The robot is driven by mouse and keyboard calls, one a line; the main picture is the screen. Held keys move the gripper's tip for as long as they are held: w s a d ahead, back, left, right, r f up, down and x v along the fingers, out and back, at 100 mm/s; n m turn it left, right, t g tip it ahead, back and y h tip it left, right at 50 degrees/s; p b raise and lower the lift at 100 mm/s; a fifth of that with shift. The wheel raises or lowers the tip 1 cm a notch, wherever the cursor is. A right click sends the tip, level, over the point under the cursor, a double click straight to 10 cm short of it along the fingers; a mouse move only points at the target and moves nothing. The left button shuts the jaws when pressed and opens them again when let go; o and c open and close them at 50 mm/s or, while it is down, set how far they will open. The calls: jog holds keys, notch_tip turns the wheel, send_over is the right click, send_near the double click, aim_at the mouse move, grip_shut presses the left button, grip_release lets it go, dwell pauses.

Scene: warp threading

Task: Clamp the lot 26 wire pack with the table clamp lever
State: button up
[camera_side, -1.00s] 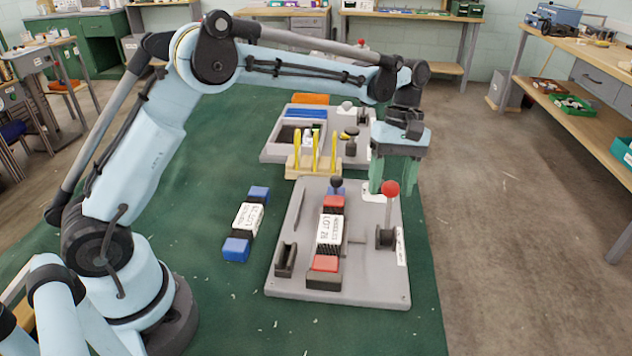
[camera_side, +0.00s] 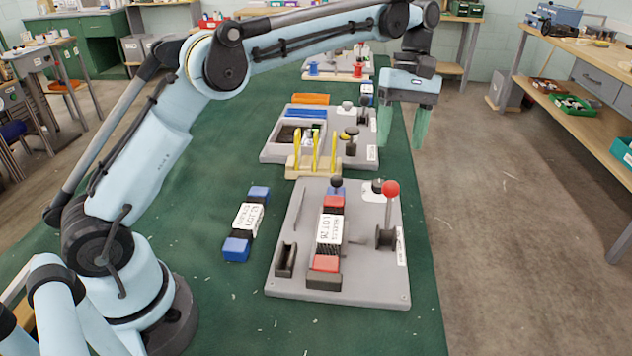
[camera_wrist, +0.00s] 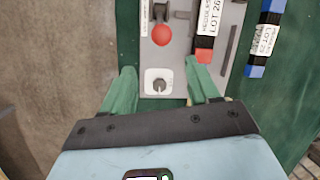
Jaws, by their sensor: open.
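The lot 26 wire pack (camera_side: 330,229), red-ended with a white label, lies on the grey clamp board (camera_side: 372,285). It also shows in the wrist view (camera_wrist: 209,28). The clamp lever with a red ball knob (camera_side: 391,188) stands upright at the board's right side; the red knob shows in the wrist view too (camera_wrist: 162,35). My gripper (camera_side: 403,140) is raised beyond the board's far right corner, open and empty, its green fingers pointing down. In the wrist view my fingers (camera_wrist: 162,83) stand apart with a round black knob on a white patch (camera_wrist: 158,82) seen between them.
A blue-ended pack (camera_side: 245,224) lies on the green mat left of the board. A wooden rack with yellow pegs (camera_side: 313,165) and a grey tray board (camera_side: 365,151) stand behind. A black-knobbed post (camera_side: 337,184) rises at the board's far edge.

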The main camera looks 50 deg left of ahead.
jog(key=shift+v, duration=1.4)
jog(key=shift+r, duration=0.1)
jog(key=s+a+r+m+t+y, duration=0.1)
jog(key=s+a+r+m+t, duration=0.15)
jog(key=s+m+t, duration=0.6)
jog(key=s+a+f+m+t, duration=0.1)
jog(key=s+a+f+m, duration=0.1)
jog(key=s+f, duration=0.8)
jog(key=shift+s+a+m+y, duration=0.4)
jog(key=shift+s+m, duration=0.35)
jog(key=shift+s, duration=0.2)
jog(key=shift+t, duration=0.25)
